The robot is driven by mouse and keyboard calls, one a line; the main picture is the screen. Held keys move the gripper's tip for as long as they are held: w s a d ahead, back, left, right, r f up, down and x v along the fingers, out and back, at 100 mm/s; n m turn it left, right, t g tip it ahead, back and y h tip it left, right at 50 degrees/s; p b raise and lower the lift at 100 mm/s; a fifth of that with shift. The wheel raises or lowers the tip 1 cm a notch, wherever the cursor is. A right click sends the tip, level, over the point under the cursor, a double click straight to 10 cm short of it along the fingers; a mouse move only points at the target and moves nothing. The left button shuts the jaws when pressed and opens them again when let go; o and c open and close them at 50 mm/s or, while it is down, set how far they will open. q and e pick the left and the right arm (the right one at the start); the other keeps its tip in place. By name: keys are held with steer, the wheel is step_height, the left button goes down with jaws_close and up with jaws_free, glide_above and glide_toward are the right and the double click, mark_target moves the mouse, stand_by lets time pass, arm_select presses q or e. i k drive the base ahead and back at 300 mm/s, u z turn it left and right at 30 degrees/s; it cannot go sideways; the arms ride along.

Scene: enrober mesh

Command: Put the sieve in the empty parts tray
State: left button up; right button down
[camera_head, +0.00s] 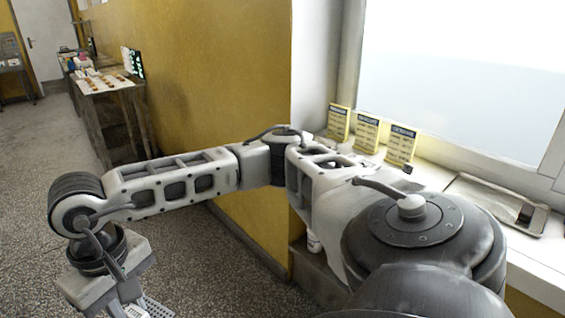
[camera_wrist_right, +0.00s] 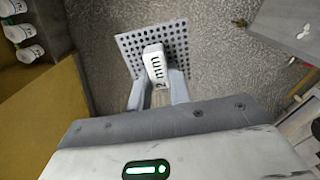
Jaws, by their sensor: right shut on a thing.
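The sieve (camera_wrist_right: 153,44) is a pale square plate with a grid of holes and a white block-like grip marked "mm". In the right wrist view my right gripper (camera_wrist_right: 158,92) is shut on this grip, with the plate beyond the fingertips above the speckled floor. In the head view my right gripper (camera_head: 128,308) is at the bottom left, cut by the frame edge, and a corner of the sieve (camera_head: 157,307) shows beside it. My left gripper is not in view. A shallow light tray (camera_head: 478,190) lies on the window sill with a small dark item at its right end; I cannot tell whether it is the parts tray.
Yellow cards (camera_head: 366,133) stand on the window sill (camera_head: 440,182). A table (camera_head: 110,86) with small brown pieces stands at the back left by the yellow wall. Several white cylinders (camera_wrist_right: 20,32) show at the upper left of the wrist view. The floor (camera_head: 40,190) at left is clear.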

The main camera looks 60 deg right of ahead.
mark_target(496, 202)
steer(key=z, duration=1.55)
steer(key=i, duration=0.95)
steer(key=z, duration=1.7)
steer(key=i, duration=0.15)
steer(key=z, duration=0.05)
